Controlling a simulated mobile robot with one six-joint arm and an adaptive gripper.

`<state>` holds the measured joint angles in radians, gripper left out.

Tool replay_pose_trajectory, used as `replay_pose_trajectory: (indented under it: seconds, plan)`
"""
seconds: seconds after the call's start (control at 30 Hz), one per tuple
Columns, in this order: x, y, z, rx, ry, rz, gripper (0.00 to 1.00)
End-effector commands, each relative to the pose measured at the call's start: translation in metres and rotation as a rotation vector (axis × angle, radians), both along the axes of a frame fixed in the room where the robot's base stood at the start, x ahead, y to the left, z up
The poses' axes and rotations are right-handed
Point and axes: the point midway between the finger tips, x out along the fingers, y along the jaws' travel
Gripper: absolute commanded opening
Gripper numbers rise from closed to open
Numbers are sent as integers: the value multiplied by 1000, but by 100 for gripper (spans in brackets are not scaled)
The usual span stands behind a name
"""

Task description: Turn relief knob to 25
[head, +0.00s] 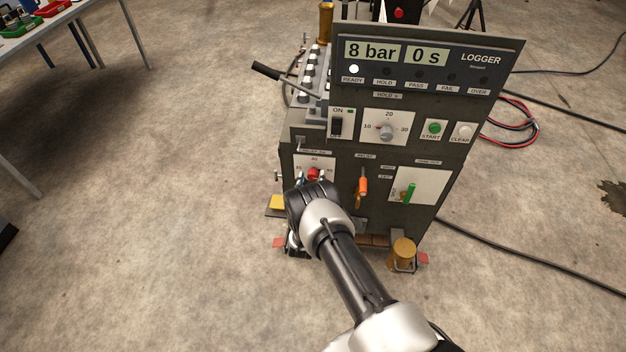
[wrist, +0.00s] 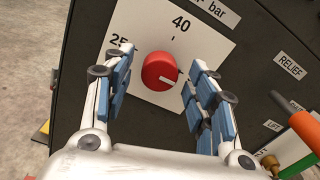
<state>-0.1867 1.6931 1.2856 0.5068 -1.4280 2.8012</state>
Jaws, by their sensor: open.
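The red relief knob (wrist: 158,68) sits on a white scale plate (wrist: 200,47) on the dark front panel. In the wrist view 40 shows above the knob and 25 at its left. A pale mark on the knob points to the lower right. My gripper (wrist: 157,60) is open, with one blue-padded finger at each side of the knob and a visible gap on both sides. In the head view the knob (head: 314,173) shows just beyond my gripper (head: 311,182), which hides the lower part of its plate.
An orange-handled lever (head: 363,186) labelled RELIEF stands right of the knob, also in the wrist view (wrist: 302,128). Further right is a green lever (head: 410,192). Above are a grey dial (head: 386,131) and a display (head: 397,52) reading 8 bar, 0 s. READY is lit.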

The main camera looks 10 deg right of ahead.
Motion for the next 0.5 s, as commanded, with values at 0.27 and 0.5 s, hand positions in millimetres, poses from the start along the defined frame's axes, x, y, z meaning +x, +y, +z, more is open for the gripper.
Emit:
replay_pose_trajectory:
  seconds: [0.27, 0.5]
  plan:
    - [20, -6, 0, 0, 0, 0, 52]
    - [21, -7, 1, -1, 0, 0, 52]
